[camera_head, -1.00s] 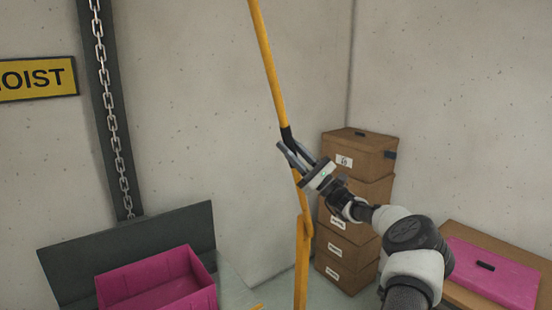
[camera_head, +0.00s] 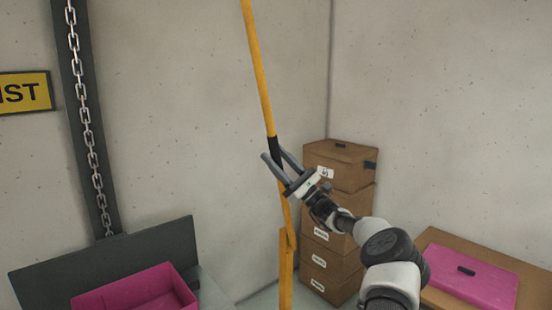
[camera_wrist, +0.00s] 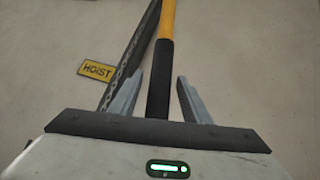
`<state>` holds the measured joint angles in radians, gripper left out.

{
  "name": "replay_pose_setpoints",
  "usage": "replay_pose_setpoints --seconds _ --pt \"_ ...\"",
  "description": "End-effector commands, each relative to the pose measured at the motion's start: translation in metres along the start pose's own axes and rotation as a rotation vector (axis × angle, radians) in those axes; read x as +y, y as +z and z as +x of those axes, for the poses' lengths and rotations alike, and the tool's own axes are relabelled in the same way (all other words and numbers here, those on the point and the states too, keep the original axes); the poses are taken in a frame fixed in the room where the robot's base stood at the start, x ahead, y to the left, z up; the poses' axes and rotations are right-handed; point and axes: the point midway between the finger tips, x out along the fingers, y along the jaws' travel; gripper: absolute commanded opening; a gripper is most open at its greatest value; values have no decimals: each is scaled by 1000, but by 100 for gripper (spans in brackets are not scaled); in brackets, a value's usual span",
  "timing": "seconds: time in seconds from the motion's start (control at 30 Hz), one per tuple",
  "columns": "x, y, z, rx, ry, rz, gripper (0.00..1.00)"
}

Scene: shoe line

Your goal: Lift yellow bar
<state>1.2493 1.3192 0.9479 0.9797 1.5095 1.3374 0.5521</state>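The yellow bar (camera_head: 259,75) rises steeply, leaning a little left, from a yellow bracket or post (camera_head: 287,270) below, and has a black grip (camera_head: 275,147) on it. My gripper (camera_head: 276,156) is at this black grip, with its fingers spread. In the wrist view, the black grip (camera_wrist: 160,85) runs up between the two grey fingertips of my gripper (camera_wrist: 158,85), with a narrow gap on each side. The yellow part of the bar (camera_wrist: 167,18) continues above. My palm hides the grip's lower end in the wrist view.
A stack of brown boxes (camera_head: 340,165) stands behind the gripper in the corner. A pink bin (camera_head: 135,288) sits at lower left by a dark panel (camera_head: 110,260). A hanging chain (camera_head: 88,130) and a hoist sign (camera_head: 25,92) are on the left. A pink case (camera_head: 468,272) lies at right.

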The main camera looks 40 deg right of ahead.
Motion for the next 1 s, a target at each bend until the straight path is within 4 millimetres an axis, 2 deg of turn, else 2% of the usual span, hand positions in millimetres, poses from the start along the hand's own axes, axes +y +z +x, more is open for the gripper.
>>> replay_pose_setpoints --seconds 0.17,0.27,0.8,1.0 --pt "0 0 -4 0 0 0 43" --pt "0 -1 -16 1 -1 0 43" --pt "0 -1 -140 0 -2 -1 43" --pt "0 -1 -167 0 -1 -1 43"
